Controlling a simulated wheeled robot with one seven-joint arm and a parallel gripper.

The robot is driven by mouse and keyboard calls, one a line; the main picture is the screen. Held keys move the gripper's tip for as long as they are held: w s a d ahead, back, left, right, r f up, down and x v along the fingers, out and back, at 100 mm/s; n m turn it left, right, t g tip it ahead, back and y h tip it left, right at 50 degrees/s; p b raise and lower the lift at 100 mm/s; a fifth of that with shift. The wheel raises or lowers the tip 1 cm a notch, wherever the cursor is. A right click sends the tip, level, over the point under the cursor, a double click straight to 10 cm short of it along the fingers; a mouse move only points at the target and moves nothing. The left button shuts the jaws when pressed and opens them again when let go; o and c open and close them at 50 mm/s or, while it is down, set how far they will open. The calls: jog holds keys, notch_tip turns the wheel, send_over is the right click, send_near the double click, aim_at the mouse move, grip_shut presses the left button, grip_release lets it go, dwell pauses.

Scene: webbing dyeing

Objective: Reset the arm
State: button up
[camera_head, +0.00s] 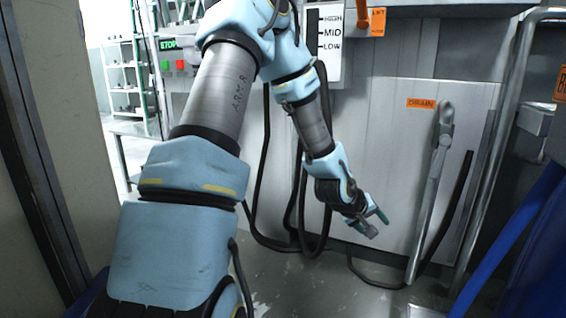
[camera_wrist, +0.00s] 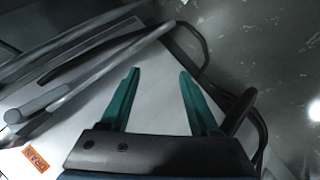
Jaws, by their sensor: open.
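My gripper (camera_head: 377,224) hangs at the end of my arm, low in front of the pale machine panel in the head view. It points down and to the right, to the left of the drain lever. In the wrist view my gripper (camera_wrist: 158,95) shows two green fingers spread wide apart with nothing between them. My arm reaches up and over from the lower left, then bends down toward the panel.
A grey drain lever (camera_head: 437,170) stands beside an orange DRAIN label (camera_head: 421,103). Black hoses (camera_head: 268,170) hang behind my arm. A metal rail (camera_head: 497,140) and blue parts (camera_head: 520,240) lie right.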

jog(key=s+a+r+m+g+y+p, duration=0.15)
jog(key=s+a+r, duration=0.25)
jog(key=a, duration=0.6)
jog(key=s+a+r+g+y+p, duration=0.1)
jog(key=s+a+r+y+p, duration=0.3)
jog(key=a, duration=0.7)
jog(key=s+a+r+m+g+y+b, duration=0.15)
jog(key=s+a+r, duration=0.35)
jog(key=a, duration=0.5)
notch_tip(320, 180, up, 37)
jog(key=p, duration=3.8)
jog(key=shift+w+d+n, duration=0.25)
jog(key=shift+w+n, duration=0.05)
jog(key=shift+n, duration=0.1)
